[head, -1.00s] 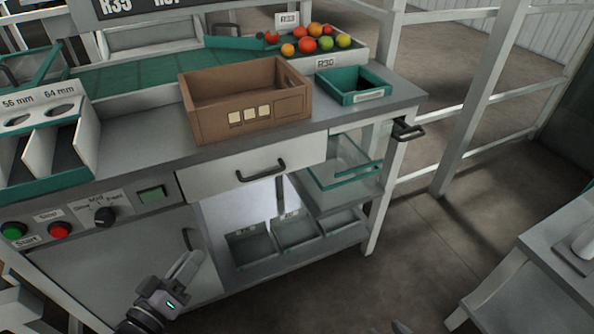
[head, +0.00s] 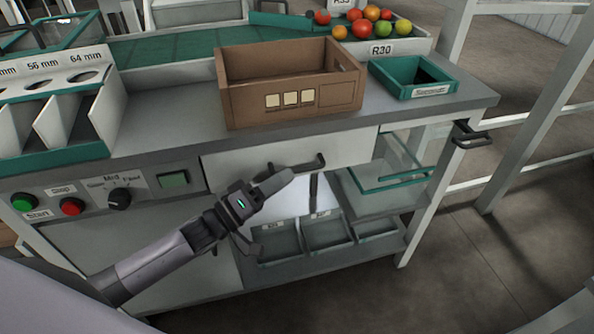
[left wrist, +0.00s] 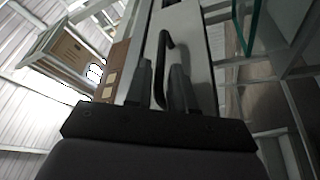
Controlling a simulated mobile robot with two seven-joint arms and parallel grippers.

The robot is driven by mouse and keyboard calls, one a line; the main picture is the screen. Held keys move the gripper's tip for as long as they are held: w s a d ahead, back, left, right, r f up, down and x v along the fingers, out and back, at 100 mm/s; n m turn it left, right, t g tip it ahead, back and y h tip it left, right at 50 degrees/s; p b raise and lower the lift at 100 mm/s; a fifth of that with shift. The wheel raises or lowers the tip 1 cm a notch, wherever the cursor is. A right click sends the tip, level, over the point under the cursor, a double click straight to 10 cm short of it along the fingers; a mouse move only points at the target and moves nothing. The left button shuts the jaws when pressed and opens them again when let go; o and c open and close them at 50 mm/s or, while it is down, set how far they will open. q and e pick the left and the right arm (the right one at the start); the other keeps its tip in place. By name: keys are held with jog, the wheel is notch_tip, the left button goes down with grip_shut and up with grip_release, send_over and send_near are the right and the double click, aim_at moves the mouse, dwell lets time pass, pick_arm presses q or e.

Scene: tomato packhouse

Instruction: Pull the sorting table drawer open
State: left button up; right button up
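The sorting table drawer (head: 352,147) has a pale front under the grey table top and looks closed. Its dark bar handle (head: 318,162) is partly covered by my left gripper (head: 283,178) in the head view. In the left wrist view the handle (left wrist: 165,44) runs lengthwise between the two fingers of my left gripper (left wrist: 162,88). The fingers stand apart, with the bar between them and small gaps visible beside it. Whether the fingertips touch the bar is not clear. My right gripper is not in view.
A brown crate (head: 240,103) and a small green bin (head: 388,78) stand on the table top above the drawer. Buttons and a knob (head: 119,198) are at the left. Grey bins (head: 327,232) sit on the shelf below. Floor at the right is clear.

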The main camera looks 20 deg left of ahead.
aim_at(295, 170)
pick_arm(q)
jog(key=shift+x, duration=1.95)
grip_shut()
jog(key=shift+s, duration=0.1)
